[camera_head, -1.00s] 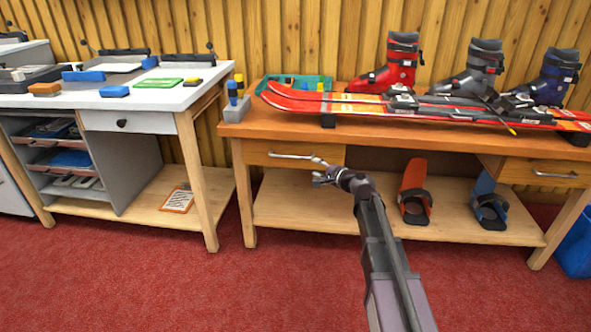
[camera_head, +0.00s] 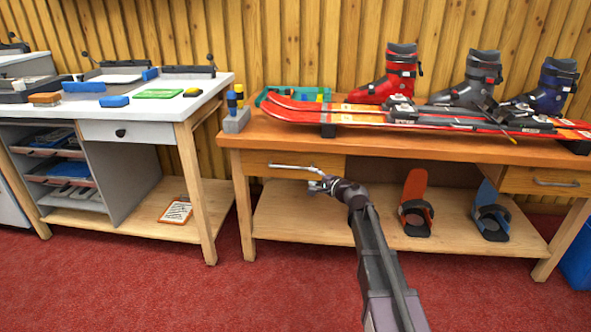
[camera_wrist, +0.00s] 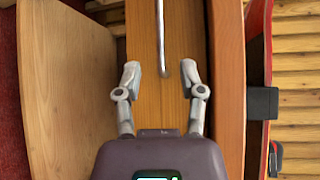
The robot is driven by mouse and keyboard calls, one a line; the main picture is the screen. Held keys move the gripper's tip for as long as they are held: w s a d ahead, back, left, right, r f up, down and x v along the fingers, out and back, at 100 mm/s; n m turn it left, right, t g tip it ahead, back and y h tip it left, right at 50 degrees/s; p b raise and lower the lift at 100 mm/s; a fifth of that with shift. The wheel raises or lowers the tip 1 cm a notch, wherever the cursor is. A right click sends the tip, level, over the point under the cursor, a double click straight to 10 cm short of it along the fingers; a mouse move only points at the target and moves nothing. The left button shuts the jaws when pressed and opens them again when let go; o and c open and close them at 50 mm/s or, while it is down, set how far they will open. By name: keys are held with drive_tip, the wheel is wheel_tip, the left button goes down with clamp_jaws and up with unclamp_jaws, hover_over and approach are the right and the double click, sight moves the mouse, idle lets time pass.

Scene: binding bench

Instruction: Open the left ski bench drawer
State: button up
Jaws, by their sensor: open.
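The left ski bench drawer (camera_head: 262,163) has a wooden front under the bench top at its left end and looks shut. Its metal bar handle (camera_head: 296,168) runs across the front; in the wrist view the handle (camera_wrist: 161,38) runs up from between the fingertips. My gripper (camera_head: 316,184) is in front of the drawer, near the handle's right end. In the wrist view my gripper (camera_wrist: 160,80) is open, with one finger on each side of the handle's near end. I cannot tell whether either finger touches it.
Skis (camera_head: 400,115) and boots (camera_head: 395,75) stand on the bench top (camera_head: 240,138). A white-topped bench (camera_head: 60,108) stands at left. Red floor (camera_head: 230,290) in front is clear.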

sight(294, 168)
drive_tip(key=b+x, duration=0.1)
drive_tip(key=x, duration=1.1)
drive_tip(key=shift+d+b, duration=0.1)
drive_tip(key=shift+b, duration=0.2)
